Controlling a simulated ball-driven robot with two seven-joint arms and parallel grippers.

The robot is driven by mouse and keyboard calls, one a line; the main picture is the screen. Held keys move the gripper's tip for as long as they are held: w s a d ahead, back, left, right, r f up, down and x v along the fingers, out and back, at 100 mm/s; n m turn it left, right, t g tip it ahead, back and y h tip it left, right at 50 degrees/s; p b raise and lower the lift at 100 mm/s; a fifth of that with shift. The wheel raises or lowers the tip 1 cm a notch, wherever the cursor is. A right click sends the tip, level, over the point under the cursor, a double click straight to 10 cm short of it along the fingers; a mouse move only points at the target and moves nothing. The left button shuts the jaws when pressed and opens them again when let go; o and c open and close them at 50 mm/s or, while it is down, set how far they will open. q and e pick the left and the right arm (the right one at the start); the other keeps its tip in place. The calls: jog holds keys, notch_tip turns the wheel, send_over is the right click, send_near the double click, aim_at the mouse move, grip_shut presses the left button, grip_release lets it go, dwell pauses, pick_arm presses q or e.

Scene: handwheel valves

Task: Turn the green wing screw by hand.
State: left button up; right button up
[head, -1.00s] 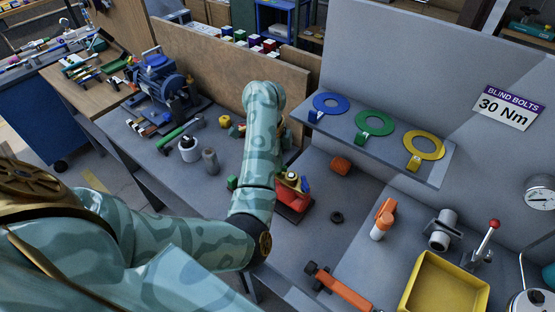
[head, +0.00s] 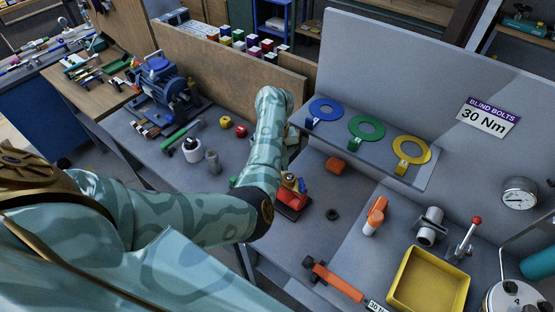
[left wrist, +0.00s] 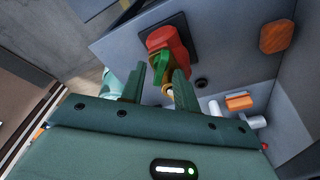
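The green wing screw (left wrist: 160,72) shows in the left wrist view, against a red valve body (left wrist: 168,45) on a dark square plate. A small yellow part lies just below it. My left gripper (left wrist: 158,80) is open, its two dark green fingers pointing at the screw, one on either side of it in the picture. I cannot tell whether they touch it. My right gripper is not in view.
A ledge with blue, green and yellow rings (head: 367,130) juts out right of my arm. An orange block (head: 337,165), a black ring (head: 332,214), a yellow tray (head: 428,281) and a red-knobbed lever (head: 466,240) stand on the bench. A blue machine (head: 168,85) is at left.

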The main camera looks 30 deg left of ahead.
pick_arm(q)
notch_tip(320, 180, up, 6)
jog(key=p, duration=0.5)
jog(key=shift+r+p, duration=0.15)
jog(key=shift+p, duration=0.2)
